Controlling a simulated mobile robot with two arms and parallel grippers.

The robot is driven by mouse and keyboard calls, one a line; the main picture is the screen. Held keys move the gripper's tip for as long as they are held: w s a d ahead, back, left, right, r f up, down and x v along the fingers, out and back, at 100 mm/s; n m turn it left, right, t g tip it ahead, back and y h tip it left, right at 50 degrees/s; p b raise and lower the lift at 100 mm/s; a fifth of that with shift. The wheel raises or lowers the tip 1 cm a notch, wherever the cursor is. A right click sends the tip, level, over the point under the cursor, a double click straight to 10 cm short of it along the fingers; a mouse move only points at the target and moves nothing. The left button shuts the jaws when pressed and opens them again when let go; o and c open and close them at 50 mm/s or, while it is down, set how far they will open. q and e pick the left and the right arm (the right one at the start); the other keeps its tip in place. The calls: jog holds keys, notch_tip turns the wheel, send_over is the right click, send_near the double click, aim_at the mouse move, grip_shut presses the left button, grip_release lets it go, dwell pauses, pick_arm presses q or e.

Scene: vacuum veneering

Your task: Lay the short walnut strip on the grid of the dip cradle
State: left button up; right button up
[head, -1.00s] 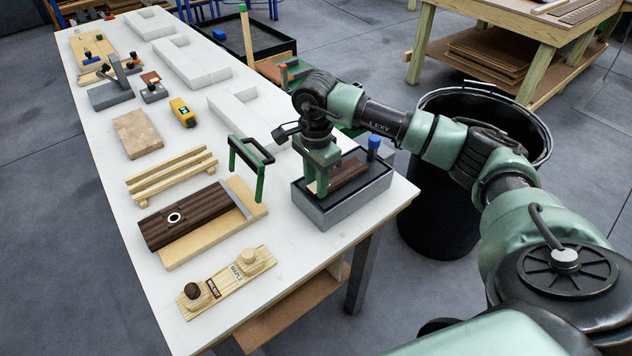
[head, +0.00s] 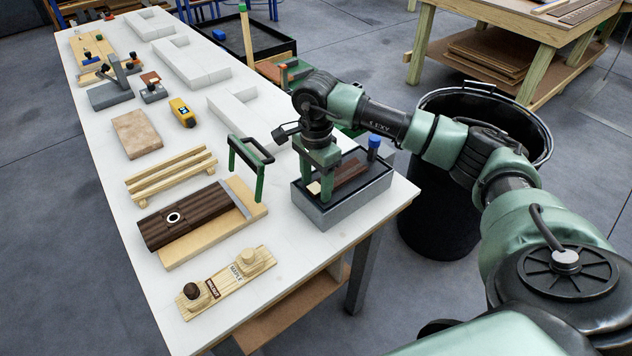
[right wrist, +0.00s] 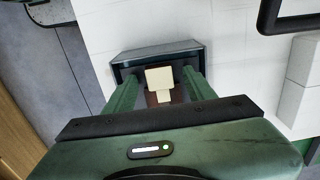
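A dark brown walnut strip (head: 352,172) lies inside the black-rimmed grey box (head: 345,213) at the near right of the bench. My right gripper (head: 318,187) reaches down into the box's left part. In the right wrist view its two fingers stand apart, with a pale block (right wrist: 160,78) and some brown wood between them; gaps show beside the block, so it looks open. The green frame with a black handle (head: 250,165) stands just left of the box; I cannot tell whether it is the dip cradle, and no grid shows clearly. My left gripper is not in view.
A brown veneered panel (head: 190,217) on a pale board, a slatted wooden rack (head: 170,176) and a labelled two-knob holder (head: 228,282) stand to the left. A blue-capped item (head: 374,146) is behind the box. A black bin (head: 440,205) stands beyond the bench edge.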

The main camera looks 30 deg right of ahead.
notch_tip(320, 180, up, 8)
jog(key=shift+f+b, duration=0.1)
jog(key=shift+b, duration=0.75)
jog(key=shift+f, duration=0.1)
